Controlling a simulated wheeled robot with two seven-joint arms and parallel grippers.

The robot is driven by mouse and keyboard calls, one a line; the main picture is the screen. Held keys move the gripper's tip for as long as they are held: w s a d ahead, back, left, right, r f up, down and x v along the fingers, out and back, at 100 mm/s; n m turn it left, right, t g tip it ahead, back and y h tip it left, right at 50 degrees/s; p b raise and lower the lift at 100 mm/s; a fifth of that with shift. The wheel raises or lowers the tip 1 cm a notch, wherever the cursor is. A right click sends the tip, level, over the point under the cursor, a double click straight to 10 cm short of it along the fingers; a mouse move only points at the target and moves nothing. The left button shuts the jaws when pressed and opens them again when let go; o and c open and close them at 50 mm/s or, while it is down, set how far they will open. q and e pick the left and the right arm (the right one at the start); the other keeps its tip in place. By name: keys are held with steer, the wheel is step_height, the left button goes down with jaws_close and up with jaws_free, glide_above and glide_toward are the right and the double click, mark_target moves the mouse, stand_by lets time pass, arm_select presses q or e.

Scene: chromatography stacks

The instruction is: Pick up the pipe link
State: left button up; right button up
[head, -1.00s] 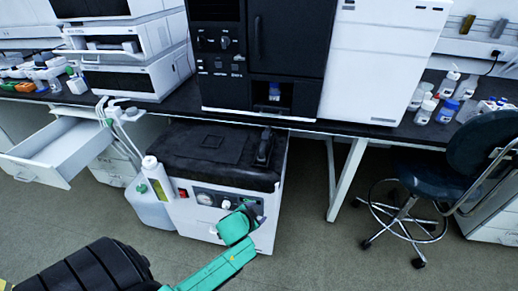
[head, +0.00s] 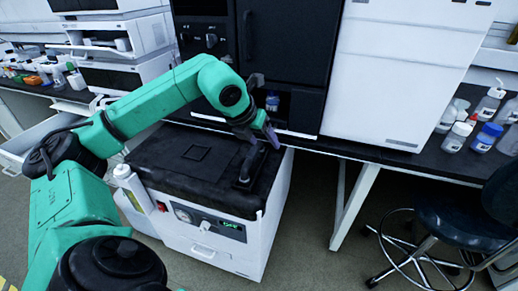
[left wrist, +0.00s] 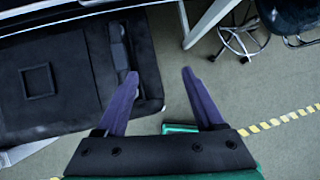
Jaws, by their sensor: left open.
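The pipe link appears to be the dark elongated piece (head: 243,178) lying near the right side of the black top of the white unit. It also shows in the left wrist view (left wrist: 118,45), dark on dark, so its outline is hard to read. My left gripper (head: 268,142) is above the right end of that top, and its arm partly covers the piece's far end. In the left wrist view my left gripper (left wrist: 161,73) has its purple fingers wide apart with nothing between them. The piece lies left of and beyond the left finger. My right gripper is not in view.
A tall black-and-white instrument (head: 383,75) stands on the bench close behind my gripper. A blue chair (head: 455,215) is at the right.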

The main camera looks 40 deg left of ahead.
arm_select(q)
steer(key=n+y, duration=0.1)
steer(key=y, duration=0.1)
glide_toward(252, 151)
steer(key=shift+w+f+g, duration=0.4)
steer(key=shift+w+f, duration=0.55)
steer(key=shift+f, duration=0.05)
steer(key=x, duration=0.7)
steer(key=shift+w+a+f+p, duration=0.1)
steer(key=shift+f+p, duration=0.25)
steer(key=shift+p, duration=0.05)
jaws_close()
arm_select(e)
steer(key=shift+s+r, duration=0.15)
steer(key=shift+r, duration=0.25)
